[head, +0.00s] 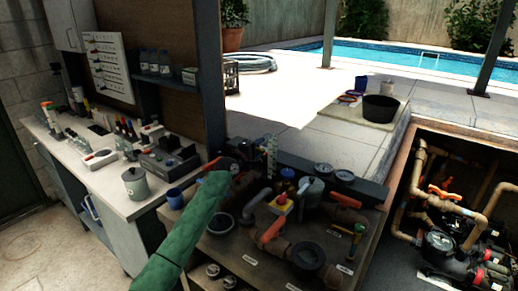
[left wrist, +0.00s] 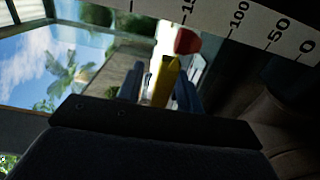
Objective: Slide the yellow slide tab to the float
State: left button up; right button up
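The yellow slide tab (left wrist: 166,82) shows in the left wrist view between the two blue-grey fingers of my left gripper (left wrist: 158,88). A pale strip shows between the left finger and the tab, so the gripper looks open around it. The red float (left wrist: 187,41) is just beyond the tab, beside a white scale (left wrist: 255,22) with black numbers. In the head view, the upright white scale (head: 271,157) stands at the back of the pump bench. My dark left gripper (head: 246,152) is close to its left side. The tab is too small to make out there. My right gripper does not show.
A post (head: 209,80) rises close behind the gripper.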

pick_arm(q)
jog(key=shift+s+a+f, duration=0.1)
jog(key=shift+s+a, duration=0.05)
jog(key=shift+s, duration=0.05)
jog(key=b+v, duration=0.2)
jog(key=v, duration=0.5)
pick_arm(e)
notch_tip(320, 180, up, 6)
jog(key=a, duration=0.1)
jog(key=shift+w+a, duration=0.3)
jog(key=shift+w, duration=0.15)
pick_arm(q)
jog(key=shift+s+a, duration=0.1)
jog(key=shift+a, duration=0.05)
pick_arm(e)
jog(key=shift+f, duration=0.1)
